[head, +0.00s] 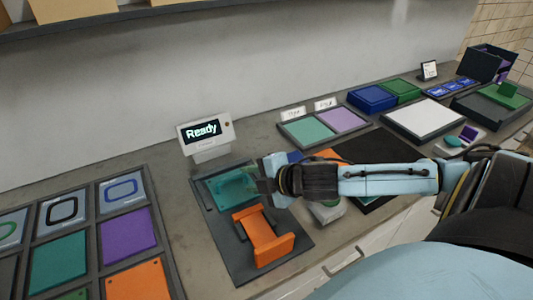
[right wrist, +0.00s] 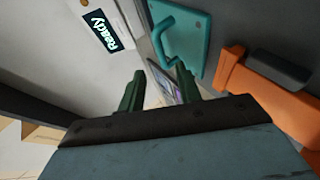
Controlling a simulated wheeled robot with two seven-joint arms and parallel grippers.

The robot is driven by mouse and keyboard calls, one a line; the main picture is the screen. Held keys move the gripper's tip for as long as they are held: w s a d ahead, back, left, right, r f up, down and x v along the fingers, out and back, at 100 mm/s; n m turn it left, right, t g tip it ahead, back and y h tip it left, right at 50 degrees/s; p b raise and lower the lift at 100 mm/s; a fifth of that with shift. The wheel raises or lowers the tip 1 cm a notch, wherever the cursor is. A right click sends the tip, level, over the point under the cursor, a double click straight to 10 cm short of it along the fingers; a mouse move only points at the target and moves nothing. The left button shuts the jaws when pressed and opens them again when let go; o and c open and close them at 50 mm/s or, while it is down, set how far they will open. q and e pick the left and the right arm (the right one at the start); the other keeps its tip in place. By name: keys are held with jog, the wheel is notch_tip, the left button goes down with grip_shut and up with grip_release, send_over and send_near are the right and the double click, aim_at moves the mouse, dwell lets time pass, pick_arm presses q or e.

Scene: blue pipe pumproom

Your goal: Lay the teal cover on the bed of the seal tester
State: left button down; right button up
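The seal tester has a dark bed (head: 218,232) and a white display (head: 205,133) reading "Ready" behind it. The teal cover (head: 225,190) appears to lie flat at the far part of the bed; my gripper hides its right side. In the right wrist view the cover (right wrist: 205,50) shows its raised teal handle. My right gripper (head: 262,178) is just right of the cover. In the right wrist view its fingers (right wrist: 158,88) are apart with nothing held, and the handle is beyond them. My left gripper is not in view.
An orange clamp-like part (head: 262,238) stands on the near part of the bed, close to the cover. A rack of coloured panels (head: 98,255) is at left. A teal and purple tray (head: 322,135), a white pad (head: 423,118) and bins are at right. My right arm spans the counter.

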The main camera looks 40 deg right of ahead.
jog(key=shift+p+v, duration=0.6)
jog(key=shift+v, duration=1.9)
